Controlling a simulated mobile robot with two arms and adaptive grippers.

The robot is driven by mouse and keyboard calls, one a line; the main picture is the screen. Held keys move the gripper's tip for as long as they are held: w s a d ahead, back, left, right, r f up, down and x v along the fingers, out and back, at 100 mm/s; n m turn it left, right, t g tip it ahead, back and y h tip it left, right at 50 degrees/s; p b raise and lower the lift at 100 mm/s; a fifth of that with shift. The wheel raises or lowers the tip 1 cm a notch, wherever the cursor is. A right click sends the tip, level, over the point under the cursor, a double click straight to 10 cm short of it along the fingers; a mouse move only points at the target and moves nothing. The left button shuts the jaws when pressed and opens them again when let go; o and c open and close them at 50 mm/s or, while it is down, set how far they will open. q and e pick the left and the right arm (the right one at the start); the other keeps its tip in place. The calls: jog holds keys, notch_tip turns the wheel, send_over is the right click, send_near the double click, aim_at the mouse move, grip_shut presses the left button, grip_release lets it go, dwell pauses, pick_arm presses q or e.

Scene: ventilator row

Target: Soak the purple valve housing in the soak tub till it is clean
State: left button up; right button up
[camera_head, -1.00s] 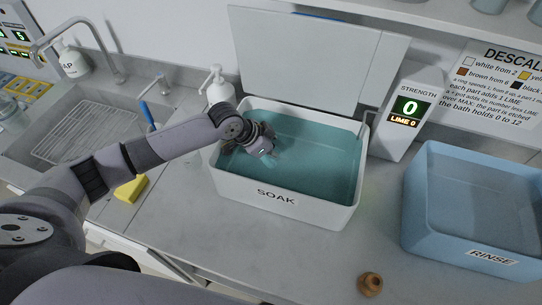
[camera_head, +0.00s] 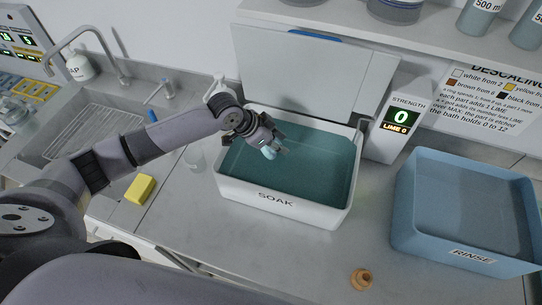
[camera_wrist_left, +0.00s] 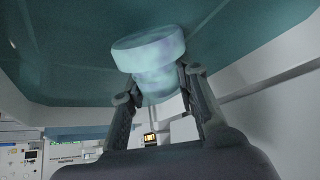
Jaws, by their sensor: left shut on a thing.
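My left gripper (camera_head: 270,148) is shut on a small pale blue part (camera_head: 268,152) over the left part of the soak tub. In the left wrist view the part (camera_wrist_left: 150,55) is round and stepped, with a wide rim and faint lilac tints, held between both fingers. It looks pale blue rather than clearly purple, and I cannot tell for certain whether it touches the liquid. The white soak tub (camera_head: 245,192), labelled SOAK, holds teal liquid and its lid (camera_head: 310,75) stands open. My right gripper is not in view.
A strength display (camera_head: 401,117) reads 0 and LIME 0. The blue rinse tub (camera_head: 425,235) stands at right. A tan stepped part (camera_head: 361,279) lies on the front counter. A yellow sponge (camera_head: 140,188), clear glass (camera_head: 195,158) and sink (camera_head: 95,130) are at left.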

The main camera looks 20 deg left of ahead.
aim_at(279, 142)
pick_arm(q)
notch_tip(279, 142, up, 2)
jog(key=shift+p, duration=0.6)
jog(key=shift+r, duration=3.85)
notch_tip(279, 142, up, 4)
jog(key=shift+f, duration=0.1)
